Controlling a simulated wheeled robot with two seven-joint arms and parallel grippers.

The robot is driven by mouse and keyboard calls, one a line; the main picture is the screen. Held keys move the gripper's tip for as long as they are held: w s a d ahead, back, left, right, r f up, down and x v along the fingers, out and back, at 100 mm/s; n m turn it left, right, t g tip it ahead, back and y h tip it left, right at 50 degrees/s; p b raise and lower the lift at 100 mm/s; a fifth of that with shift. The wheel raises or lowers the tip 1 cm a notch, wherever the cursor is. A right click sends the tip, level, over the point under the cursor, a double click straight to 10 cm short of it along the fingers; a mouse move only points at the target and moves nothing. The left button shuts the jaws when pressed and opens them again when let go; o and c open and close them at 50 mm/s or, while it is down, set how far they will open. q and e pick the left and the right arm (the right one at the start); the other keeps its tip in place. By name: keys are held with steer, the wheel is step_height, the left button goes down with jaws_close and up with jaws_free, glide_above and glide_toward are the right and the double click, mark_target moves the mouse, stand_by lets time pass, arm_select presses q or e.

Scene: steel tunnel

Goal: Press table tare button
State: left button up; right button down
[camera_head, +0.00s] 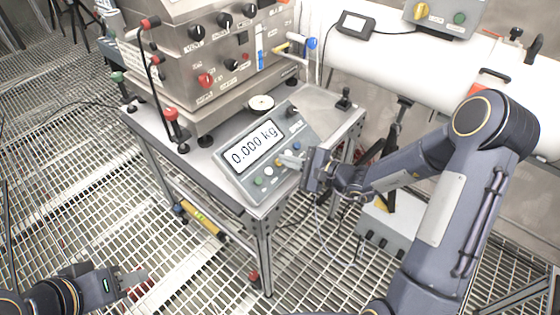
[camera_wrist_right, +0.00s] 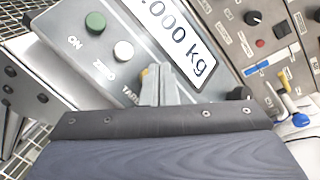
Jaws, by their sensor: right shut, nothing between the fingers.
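The scale panel (camera_head: 232,176) sits on the front of a steel table (camera_head: 207,158). Its display (camera_head: 257,146) reads 0.000 kg. Along its front edge are a green ON button (camera_wrist_right: 95,22), a white ZERO button (camera_wrist_right: 123,51) and a yellow button by the TARE label (camera_wrist_right: 145,72), partly hidden by my fingers. My right gripper (camera_head: 289,160) is shut and empty, with its fingertips over the panel at the yellow button; it also shows in the right wrist view (camera_wrist_right: 158,80). I cannot tell if they touch. My left gripper (camera_head: 136,284) is low at left, away from the table.
A steel machine with knobs (camera_head: 205,50) stands on the table behind the panel. A small round dish (camera_head: 261,104) sits between them. A small black joystick (camera_head: 344,98) is at the table's right corner. A white pipe (camera_head: 400,65) runs behind. Grated floor surrounds the table.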

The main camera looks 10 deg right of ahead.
steer(key=s+r+p, duration=0.1)
steer(key=d+r+p, duration=0.1)
steer(key=r, duration=0.1)
steer(key=s+d+r+p, duration=0.1)
steer(key=r, duration=0.1)
steer(key=shift+s, duration=0.35)
stand_by(0.7)
